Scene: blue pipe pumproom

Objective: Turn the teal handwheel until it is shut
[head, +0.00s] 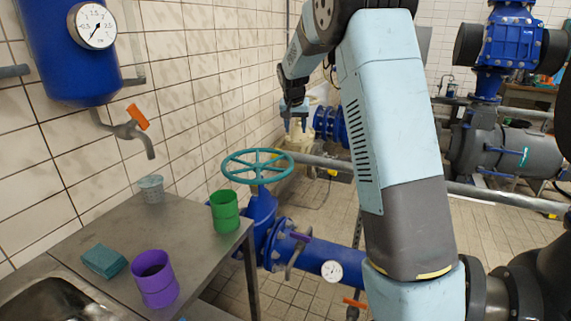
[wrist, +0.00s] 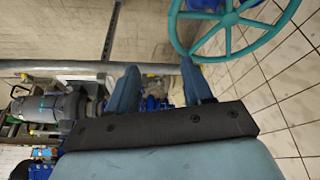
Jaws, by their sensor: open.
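The teal handwheel (head: 257,166) lies roughly level on top of a blue valve (head: 262,205), to the right of the metal table. It has a thin round rim with several spokes. My gripper (head: 295,122) is above the wheel and to its right in the head view, pointing down, apart from it. In the wrist view the wheel (wrist: 232,22) shows at the top right, cut off by the frame edge. My gripper's two fingers (wrist: 157,85) are spread with nothing between them. One fingertip appears close to the rim in that view; the distance is unclear.
A tiled wall (head: 205,90) stands behind. A grey pipe (head: 480,194) runs across behind my arm.

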